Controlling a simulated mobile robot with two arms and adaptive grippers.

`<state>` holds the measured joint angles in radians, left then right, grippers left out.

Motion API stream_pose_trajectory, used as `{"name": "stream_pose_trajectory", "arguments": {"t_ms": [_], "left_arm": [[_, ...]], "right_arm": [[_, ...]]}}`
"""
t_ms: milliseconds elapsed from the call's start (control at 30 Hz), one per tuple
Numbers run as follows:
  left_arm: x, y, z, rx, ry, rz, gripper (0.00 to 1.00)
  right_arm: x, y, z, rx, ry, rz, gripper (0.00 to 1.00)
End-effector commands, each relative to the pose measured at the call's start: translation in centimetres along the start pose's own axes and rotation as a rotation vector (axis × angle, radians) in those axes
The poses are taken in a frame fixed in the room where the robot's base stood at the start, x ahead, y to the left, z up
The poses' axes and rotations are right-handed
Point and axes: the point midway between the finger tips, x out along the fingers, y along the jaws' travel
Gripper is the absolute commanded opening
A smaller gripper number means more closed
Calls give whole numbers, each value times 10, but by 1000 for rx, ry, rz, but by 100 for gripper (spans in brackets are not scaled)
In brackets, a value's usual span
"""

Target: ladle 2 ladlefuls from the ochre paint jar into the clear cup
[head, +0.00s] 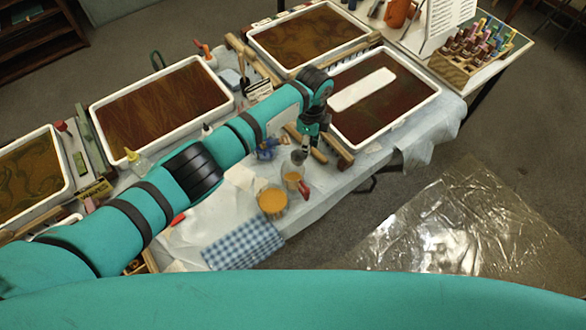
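The ochre paint jar (271,202) stands near the front edge of the covered table, its ochre surface facing up. Just behind it and to its right is the clear cup (292,179), with an ochre tint inside. My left gripper (309,138) points down behind the cup and appears shut on the ladle (299,157). The ladle's grey bowl hangs above or at the back rim of the cup; I cannot tell whether it touches. What the bowl holds is too small to see. My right gripper is out of view.
A blue checked cloth (243,246) lies in front of the jar. A red object (304,190) is beside the cup. A blue object (266,149) lies behind. White-rimmed marbling trays (436,92) and wooden rails surround the spot. Clear plastic sheet (470,225) covers the floor at right.

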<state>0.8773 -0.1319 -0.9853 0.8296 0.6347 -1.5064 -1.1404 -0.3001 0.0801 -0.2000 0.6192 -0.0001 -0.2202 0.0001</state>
Motion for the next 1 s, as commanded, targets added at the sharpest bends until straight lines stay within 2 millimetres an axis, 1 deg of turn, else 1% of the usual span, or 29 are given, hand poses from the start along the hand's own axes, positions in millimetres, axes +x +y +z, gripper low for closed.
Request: {"name": "stream_pose_trajectory", "arguments": {"t_ms": [167,500,600,1000], "left_arm": [[-7,0,0,0,0,-1,0],[-40,0,0,0,1,-1,0],[-42,0,0,0,1,-1,0],[-40,-2,2,12,-2,-7,0]], "right_arm": [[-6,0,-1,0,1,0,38],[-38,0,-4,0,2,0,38],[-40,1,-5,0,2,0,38],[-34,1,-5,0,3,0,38]]}}
